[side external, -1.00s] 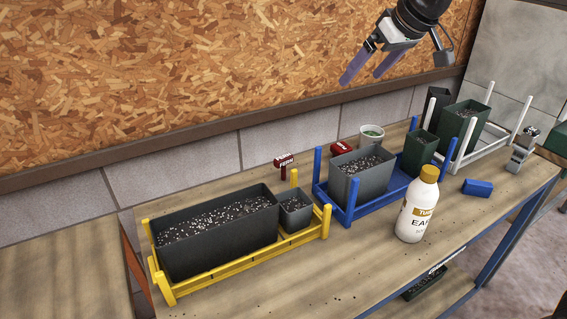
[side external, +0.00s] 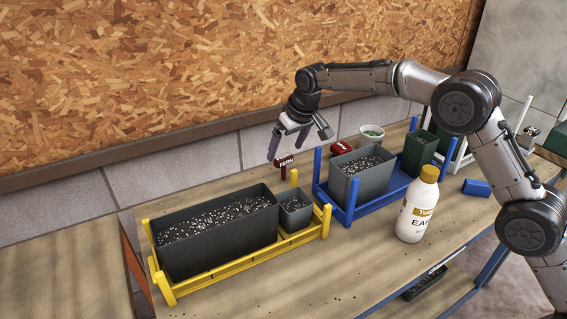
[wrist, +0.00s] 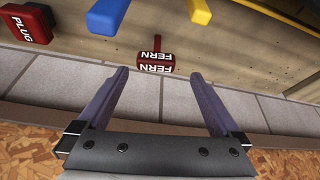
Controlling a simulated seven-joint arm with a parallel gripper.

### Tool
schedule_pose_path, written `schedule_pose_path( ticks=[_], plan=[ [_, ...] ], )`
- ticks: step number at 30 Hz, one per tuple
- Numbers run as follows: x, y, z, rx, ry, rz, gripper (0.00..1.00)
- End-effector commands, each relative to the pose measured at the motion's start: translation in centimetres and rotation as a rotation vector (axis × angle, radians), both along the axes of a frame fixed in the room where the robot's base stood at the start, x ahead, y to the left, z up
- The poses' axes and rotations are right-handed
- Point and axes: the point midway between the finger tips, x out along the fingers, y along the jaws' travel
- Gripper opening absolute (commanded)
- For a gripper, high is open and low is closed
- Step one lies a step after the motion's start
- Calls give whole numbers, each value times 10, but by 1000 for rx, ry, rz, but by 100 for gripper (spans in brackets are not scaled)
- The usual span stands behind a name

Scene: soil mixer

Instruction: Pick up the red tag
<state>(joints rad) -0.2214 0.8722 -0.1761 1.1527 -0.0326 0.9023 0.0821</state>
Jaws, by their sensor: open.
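A red tag (side external: 284,160) with white FERN lettering stands on a thin stem at the back edge of the bench, behind the yellow tray. In the wrist view the red tag (wrist: 155,63) is upside down, ahead of and between the fingertips. My gripper (side external: 299,143) is open and empty, close above the tag in the side view. Its two fingers (wrist: 158,76) are spread wide with nothing between them. One finger overlaps the tag's top in the side view, so I cannot tell the exact gap.
The yellow tray (side external: 240,263) holds grey soil planters in front of the tag. A blue tray (side external: 358,209) with posts stands to the right. A red PLUG block (wrist: 25,22) lies nearby. A white bottle (side external: 416,210) stands in front. A wall runs behind the bench.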

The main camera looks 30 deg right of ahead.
Motion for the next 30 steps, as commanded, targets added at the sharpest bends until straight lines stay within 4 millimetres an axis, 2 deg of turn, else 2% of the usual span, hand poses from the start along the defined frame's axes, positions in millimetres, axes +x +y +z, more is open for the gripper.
schedule_pose_path(
  ticks=[3,11,21,30],
  plan=[
    [8,1,-18,0,1,0,100],
    [15,1,-35,0,0,-1,100],
    [31,-1,-75,1,-1,-1,100],
    [33,-1,-79,1,-2,0,100]
  ],
)
